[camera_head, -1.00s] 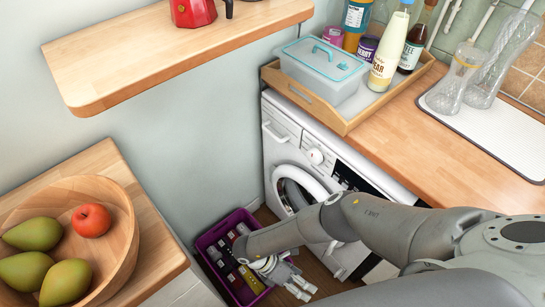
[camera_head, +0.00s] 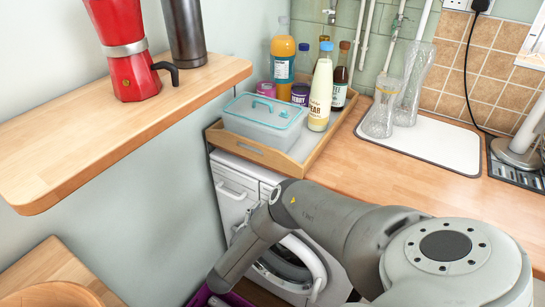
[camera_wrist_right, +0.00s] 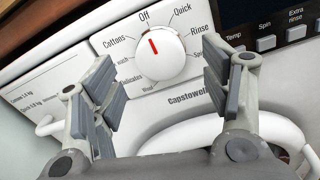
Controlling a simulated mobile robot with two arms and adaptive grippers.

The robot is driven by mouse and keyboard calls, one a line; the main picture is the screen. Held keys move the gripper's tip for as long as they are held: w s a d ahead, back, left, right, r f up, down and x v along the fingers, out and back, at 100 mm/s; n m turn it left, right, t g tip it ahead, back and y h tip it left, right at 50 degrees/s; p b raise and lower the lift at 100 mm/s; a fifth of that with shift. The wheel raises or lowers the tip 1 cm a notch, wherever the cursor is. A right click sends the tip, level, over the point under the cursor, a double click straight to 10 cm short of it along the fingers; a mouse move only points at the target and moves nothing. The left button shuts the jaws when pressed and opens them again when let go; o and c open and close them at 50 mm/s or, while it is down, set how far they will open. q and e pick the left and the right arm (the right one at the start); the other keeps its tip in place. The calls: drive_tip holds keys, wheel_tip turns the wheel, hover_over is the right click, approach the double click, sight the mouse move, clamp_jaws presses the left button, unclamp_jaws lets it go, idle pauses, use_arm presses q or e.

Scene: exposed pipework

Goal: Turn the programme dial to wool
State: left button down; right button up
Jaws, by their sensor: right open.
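The white programme dial (camera_wrist_right: 158,52) is on the washing machine's front panel in the right wrist view. Its red mark points up at "Off". Labels such as Cottons, Delicates, Quick and Rinse ring it; a lower label is partly hidden and hard to read. My right gripper (camera_wrist_right: 160,65) is open, one finger on each side of the dial, with visible gaps; I cannot tell how far its tips are from the panel. In the head view my right arm hides the dial and gripper in front of the washing machine (camera_head: 232,185). My left gripper is not in view.
The round door (camera_wrist_right: 225,135) lies below the dial. Buttons (camera_wrist_right: 267,43) sit to its right. Above the machine, a wooden tray (camera_head: 258,153) holds a lidded box (camera_head: 262,122) and bottles on the worktop (camera_head: 420,190). A wall shelf (camera_head: 110,125) juts out at left.

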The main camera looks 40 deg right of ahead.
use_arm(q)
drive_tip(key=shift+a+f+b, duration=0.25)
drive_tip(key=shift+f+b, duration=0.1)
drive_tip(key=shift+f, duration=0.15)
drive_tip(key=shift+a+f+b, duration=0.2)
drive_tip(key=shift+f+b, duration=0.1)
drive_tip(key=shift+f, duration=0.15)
use_arm(e)
drive_tip(key=x, duration=0.3)
drive_tip(key=shift+d, duration=0.15)
drive_tip(key=c, duration=1)
drive_tip(key=shift+c, duration=0.2)
